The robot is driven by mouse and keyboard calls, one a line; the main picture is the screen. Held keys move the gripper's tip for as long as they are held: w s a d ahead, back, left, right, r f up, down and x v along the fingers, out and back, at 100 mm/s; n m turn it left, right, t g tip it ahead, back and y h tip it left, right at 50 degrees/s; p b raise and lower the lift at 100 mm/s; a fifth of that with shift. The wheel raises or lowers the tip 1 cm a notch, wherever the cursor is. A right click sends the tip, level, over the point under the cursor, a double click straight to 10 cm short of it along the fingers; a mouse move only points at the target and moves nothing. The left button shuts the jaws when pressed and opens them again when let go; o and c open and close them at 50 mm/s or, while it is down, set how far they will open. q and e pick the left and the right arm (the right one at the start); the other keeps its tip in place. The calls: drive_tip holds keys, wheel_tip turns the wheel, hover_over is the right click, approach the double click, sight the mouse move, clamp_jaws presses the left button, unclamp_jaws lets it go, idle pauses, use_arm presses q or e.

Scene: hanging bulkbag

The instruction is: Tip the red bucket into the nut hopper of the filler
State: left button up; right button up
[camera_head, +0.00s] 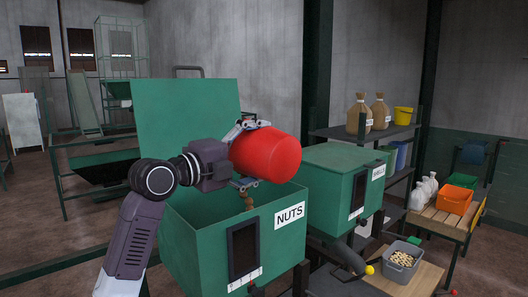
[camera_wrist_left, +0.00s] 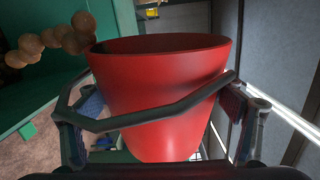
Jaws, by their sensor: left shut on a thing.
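The red bucket (camera_head: 272,154) is tipped on its side above the open green nut hopper (camera_head: 205,240), which bears a NUTS label. My left gripper (camera_head: 247,153) is shut around the bucket's side. In the left wrist view the bucket (camera_wrist_left: 160,95) sits between the fingers (camera_wrist_left: 160,108), its dark rim toward the top. Brown nuts (camera_wrist_left: 50,42) spill past the rim there. In the head view a few nuts (camera_head: 248,201) fall below the bucket inside the hopper opening. The hopper's floor and the bucket's inside are hidden. My right gripper is not in view.
The hopper's raised green lid (camera_head: 185,115) stands behind the bucket. A closed green SHELLS hopper (camera_head: 345,172) is to the right. A shelf (camera_head: 365,131) with brown sacks and a grey tub (camera_head: 402,262) of pale pieces are farther right.

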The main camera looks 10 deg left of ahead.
use_arm(q)
drive_tip(key=shift+s+a+f+n, duration=0.1)
drive_tip(key=shift+a+n, duration=0.2)
drive_tip(key=shift+w+a+r+n+p, duration=0.25)
drive_tip(key=shift+a+n+p, duration=0.15)
drive_tip(key=shift+n, duration=0.3)
drive_tip(key=shift+w+a+r+n, duration=0.1)
drive_tip(key=shift+w+a+n, duration=0.15)
drive_tip(key=shift+n, duration=0.3)
drive_tip(key=shift+w+a+n, duration=0.15)
drive_tip(key=shift+a+n, duration=0.15)
drive_tip(key=shift+n, duration=0.25)
